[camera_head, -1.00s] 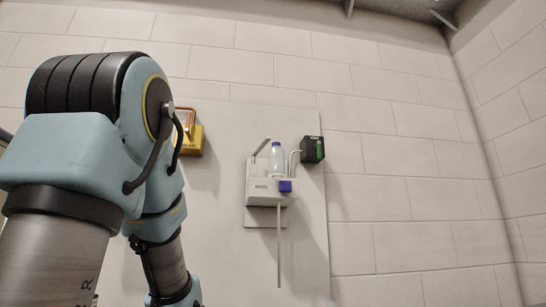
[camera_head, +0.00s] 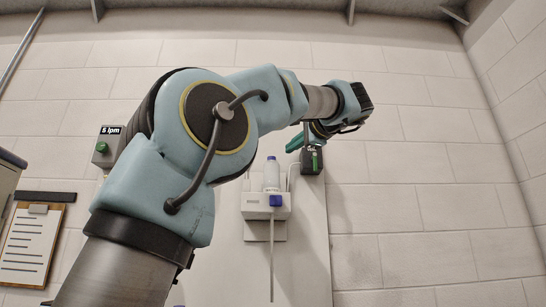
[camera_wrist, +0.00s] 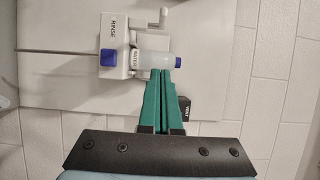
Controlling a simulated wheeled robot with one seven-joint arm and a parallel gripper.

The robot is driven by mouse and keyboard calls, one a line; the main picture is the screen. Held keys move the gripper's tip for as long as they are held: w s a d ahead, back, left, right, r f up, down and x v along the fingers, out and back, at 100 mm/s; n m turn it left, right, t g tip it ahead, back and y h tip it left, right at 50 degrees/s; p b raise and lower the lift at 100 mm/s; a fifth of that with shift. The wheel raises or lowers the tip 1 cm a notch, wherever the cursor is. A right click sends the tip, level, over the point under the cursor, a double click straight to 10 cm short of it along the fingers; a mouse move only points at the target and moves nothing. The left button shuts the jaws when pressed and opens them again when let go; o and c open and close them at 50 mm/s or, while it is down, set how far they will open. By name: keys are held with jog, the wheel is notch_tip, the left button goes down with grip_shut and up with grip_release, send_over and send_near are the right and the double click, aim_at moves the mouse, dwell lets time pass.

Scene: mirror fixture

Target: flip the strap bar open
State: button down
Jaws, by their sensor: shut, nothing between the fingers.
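The white RINSE holder (camera_head: 253,213) is on the wall panel and also shows in the wrist view (camera_wrist: 111,62). A clear bottle with a blue cap (camera_head: 271,175) stands upright in it, with a blue block (camera_head: 276,201) at the front. A pale bar with a bent end (camera_wrist: 149,25), likely the strap bar, sticks out of the holder beside the bottle, apart from it. My gripper (camera_wrist: 162,73) is shut and empty.
A dark VENT box (camera_head: 312,163) is to the right of the bottle, partly behind my gripper. A thin rod (camera_head: 272,262) hangs below the holder. A "5 lpm" box (camera_head: 103,148) and a clipboard (camera_head: 27,243) are at left. The wall at right is bare.

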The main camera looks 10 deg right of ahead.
jog(key=w+a+p, duration=0.4)
jog(key=w+a, duration=0.2)
jog(key=w, duration=0.3)
jog(key=shift+w+a, duration=0.25)
jog(key=shift+f, duration=0.1)
jog(key=a+h+b, duration=0.1)
jog(key=a+m+b, duration=0.1)
jog(key=b, duration=0.1)
jog(key=shift+s+a+f+h, duration=0.15)
jog(key=shift+a+h, duration=0.1)
jog(key=shift+h, duration=0.15)
jog(key=shift+a+r, duration=0.2)
